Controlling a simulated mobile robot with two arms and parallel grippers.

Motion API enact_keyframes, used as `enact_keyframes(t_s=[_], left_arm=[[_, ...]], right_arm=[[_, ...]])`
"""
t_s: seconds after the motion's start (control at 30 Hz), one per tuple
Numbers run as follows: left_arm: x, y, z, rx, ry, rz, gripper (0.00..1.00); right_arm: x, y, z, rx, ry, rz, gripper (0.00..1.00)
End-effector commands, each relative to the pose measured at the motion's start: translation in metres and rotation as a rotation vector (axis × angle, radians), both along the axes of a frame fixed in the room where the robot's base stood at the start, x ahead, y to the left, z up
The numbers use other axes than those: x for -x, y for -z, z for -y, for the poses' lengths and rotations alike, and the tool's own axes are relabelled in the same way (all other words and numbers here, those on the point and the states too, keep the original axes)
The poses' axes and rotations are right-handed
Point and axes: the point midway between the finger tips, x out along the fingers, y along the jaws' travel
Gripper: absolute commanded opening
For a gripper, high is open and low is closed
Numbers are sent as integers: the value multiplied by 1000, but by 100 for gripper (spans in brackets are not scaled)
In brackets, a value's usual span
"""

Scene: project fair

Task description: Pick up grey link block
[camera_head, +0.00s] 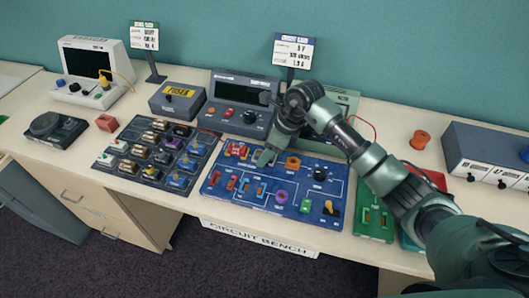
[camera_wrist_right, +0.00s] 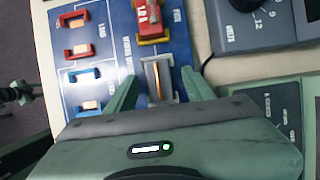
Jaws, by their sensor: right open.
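The grey link block (camera_wrist_right: 158,78), with a copper-coloured strip down its middle, sits on the blue circuit board (camera_wrist_right: 105,45) in the right wrist view. My right gripper (camera_wrist_right: 157,86) is open, with one finger on each side of the block and a visible gap to them. My left gripper is not seen in the head view.
A red and yellow block (camera_wrist_right: 150,20) sits close beyond the grey one. Several red and blue blocks line the board. A grey meter with a dial (camera_head: 246,100) stands behind it. A dark tray of blocks (camera_head: 110,160) lies left, green and red boards (camera_head: 374,222) right.

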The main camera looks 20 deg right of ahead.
Motion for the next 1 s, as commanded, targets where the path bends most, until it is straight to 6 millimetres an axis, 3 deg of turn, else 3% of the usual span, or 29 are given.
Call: enact_keyframes(t_s=[0.2,0.4,0.77,1.0], left_arm=[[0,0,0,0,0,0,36],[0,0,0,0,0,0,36],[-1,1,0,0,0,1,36],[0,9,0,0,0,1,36]], right_arm=[[0,1,0,0,0,1,53],[0,1,0,1,0,1,0],[-1,-2,0,0,-1,2,0],[-2,-28,1,1,-1,6,0]])
